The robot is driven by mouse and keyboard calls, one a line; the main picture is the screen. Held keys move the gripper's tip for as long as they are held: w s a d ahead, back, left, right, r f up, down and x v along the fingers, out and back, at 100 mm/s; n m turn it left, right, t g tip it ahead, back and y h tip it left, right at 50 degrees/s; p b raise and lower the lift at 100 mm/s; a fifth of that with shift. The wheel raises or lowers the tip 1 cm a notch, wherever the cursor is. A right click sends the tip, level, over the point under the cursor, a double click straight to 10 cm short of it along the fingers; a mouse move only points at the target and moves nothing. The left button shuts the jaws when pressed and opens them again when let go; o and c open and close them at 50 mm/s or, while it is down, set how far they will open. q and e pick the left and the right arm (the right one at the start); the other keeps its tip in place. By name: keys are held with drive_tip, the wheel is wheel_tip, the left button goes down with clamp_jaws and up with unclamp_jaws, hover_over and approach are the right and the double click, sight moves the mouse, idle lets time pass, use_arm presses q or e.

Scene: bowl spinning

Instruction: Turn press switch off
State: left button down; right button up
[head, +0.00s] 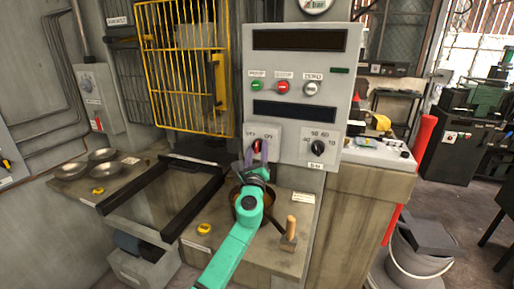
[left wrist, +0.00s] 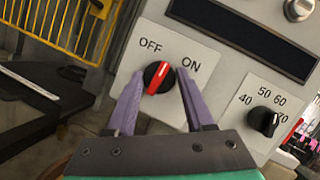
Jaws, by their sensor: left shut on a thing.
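The press switch (head: 257,145) is a round black knob with a red bar, on a white plate on the grey control panel. In the left wrist view the switch (left wrist: 158,78) sits below the OFF and ON labels. Its red bar is tilted, with the upper end leaning right, towards ON. My left gripper (head: 256,155) reaches up to the panel from the front. Its two purple fingers stand on either side of the knob and are shut on it. The fingers partly cover the knob in the head view. My right gripper is not in view.
A numbered dial (head: 317,148) is right of the switch. Above are several push buttons (head: 283,87) and dark displays (head: 300,39). A yellow cage door (head: 187,65) stands at left. A wooden-handled tool (head: 291,228) stands on the counter below; metal bowls (head: 103,155) sit at far left.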

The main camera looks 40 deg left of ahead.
use_arm(q)
drive_tip(key=n, duration=0.2)
drive_tip(key=n+g+p, duration=0.2)
drive_tip(key=n, duration=0.1)
drive_tip(key=shift+d+r+n+y, duration=0.1)
drive_tip(key=shift+r+n+y, duration=0.15)
drive_tip(key=shift+n+y, duration=0.05)
drive_tip(key=n+g+p, duration=0.1)
drive_tip(key=n+p, duration=0.1)
drive_tip(key=n, duration=0.1)
drive_tip(key=shift+g, duration=0.3)
drive_tip(key=shift+n+g+h+p, duration=0.3)
drive_tip(key=shift+n+h+p, duration=0.15)
drive_tip(key=shift+n, duration=0.65)
drive_tip(key=shift+c, duration=1.4)
unclamp_jaws()
